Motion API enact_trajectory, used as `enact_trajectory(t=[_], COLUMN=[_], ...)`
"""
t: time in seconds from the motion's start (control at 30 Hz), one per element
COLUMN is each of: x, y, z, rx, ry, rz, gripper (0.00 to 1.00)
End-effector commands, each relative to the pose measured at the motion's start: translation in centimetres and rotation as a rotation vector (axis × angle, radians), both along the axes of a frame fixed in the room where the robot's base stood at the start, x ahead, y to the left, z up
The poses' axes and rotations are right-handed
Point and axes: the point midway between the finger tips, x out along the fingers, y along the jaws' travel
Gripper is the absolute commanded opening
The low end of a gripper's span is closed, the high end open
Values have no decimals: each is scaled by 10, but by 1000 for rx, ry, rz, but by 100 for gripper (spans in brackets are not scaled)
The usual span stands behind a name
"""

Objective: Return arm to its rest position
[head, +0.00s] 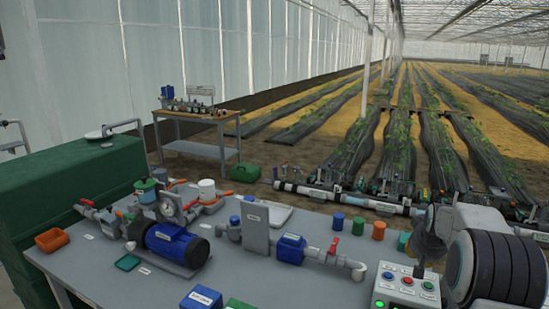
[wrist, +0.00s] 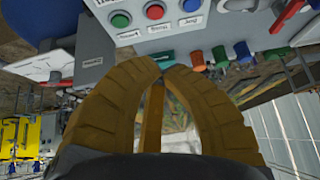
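My gripper (wrist: 165,68) fills the middle of the wrist view. In the head view my arm is folded at the right edge, beside the control box (head: 405,285) with green, red and blue buttons. The fingers cannot be made out clearly there. The control box also shows at the top of the wrist view (wrist: 155,28), beyond the fingertips.
A green cabinet (head: 70,185) stands left. Another table (head: 200,120) and crop rows lie behind.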

Motion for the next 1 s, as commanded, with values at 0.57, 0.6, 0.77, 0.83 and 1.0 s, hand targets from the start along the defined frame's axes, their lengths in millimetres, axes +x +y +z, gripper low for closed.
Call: enact_trajectory(t=[0.57,0.6,0.77,0.83,1.0], x=[-221,-238,-298,-318,-353], y=[185,192,214,220,228], z=[72,70,60,54,42], rx=[48,51,55,56,58], ry=[163,176,216,229,255], rz=[253,269,324,343,374], gripper=[0,0,0,0,0])
